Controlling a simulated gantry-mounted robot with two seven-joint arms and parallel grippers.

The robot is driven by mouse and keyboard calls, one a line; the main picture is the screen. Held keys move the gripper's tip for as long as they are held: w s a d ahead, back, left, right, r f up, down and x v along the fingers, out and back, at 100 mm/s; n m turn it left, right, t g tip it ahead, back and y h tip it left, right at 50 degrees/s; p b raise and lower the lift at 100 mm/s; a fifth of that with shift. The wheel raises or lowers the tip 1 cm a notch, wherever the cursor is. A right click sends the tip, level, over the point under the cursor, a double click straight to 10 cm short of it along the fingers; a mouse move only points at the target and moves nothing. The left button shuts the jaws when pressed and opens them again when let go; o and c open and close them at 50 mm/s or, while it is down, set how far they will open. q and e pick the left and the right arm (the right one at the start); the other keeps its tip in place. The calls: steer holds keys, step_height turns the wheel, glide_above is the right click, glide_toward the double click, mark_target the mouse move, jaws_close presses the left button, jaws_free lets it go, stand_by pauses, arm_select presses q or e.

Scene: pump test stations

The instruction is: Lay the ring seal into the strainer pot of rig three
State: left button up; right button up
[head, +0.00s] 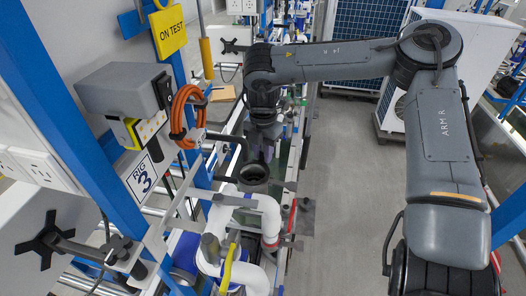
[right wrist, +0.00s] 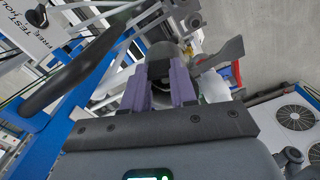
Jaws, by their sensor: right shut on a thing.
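The strainer pot (head: 254,174) of rig three is a dark, round, open-topped pot on the white pipework, just below the middle of the head view. My right gripper (head: 267,151) points down just above and behind the pot's mouth. In the right wrist view the purple fingers of my right gripper (right wrist: 172,84) are shut on a dark thing, which I take to be the ring seal; its outline is mostly hidden between them. Beyond the fingers is a grey round body, apparently the pot. Whether the seal touches the pot cannot be told. My left gripper is out of view.
A "RIG 3" sign (head: 141,182) and a coiled orange cable (head: 187,116) hang on the left frame. White pipes (head: 262,214) with a yellow-handled valve (head: 228,265) lie in front of the pot.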

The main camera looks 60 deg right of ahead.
steer(key=shift+f+b, duration=0.3)
steer(key=shift+f, duration=0.2)
stand_by(0.5)
steer(key=o, duration=0.5)
steer(key=shift+r, duration=0.2)
stand_by(0.5)
steer(key=shift+r+p, duration=0.15)
steer(key=shift+p, duration=0.15)
steer(key=shift+r+p, duration=1.45)
steer(key=shift+r, duration=1.95)
